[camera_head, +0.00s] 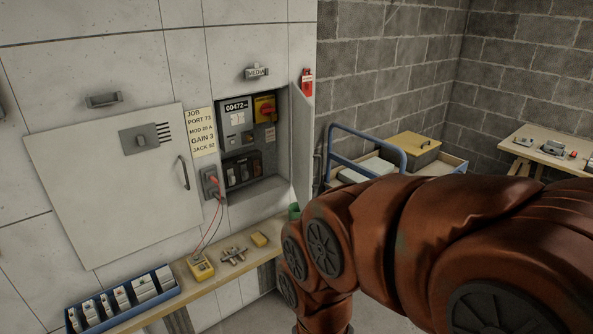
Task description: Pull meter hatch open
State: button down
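A recessed grey box in the wall (222,190) stands uncovered, with a meter (236,106) reading about 00472 and a yellow-and-red switch (265,108) inside. A narrow grey door (301,150) stands out from its right side, seen nearly edge-on. To the left is a large pale panel (100,205) with a dark curved handle (183,172) near its right edge; I cannot tell whether it sits flush. No name marks which one is the meter hatch. My reddish-brown arm crosses the lower right and bends down below the box. My gripper is not visible.
A narrow wooden shelf (218,270) below holds a blue tray (160,294) of switches, a yellow tester (200,267) with leads, and small fittings. A blue-railed cart (367,145) with a yellow box (409,148) stands behind my arm. A workbench (540,152) is at right.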

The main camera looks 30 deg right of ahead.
aim_at(302, 109)
jog(key=u, duration=0.25)
jog(key=i, duration=0.95)
jog(key=z, duration=0.5)
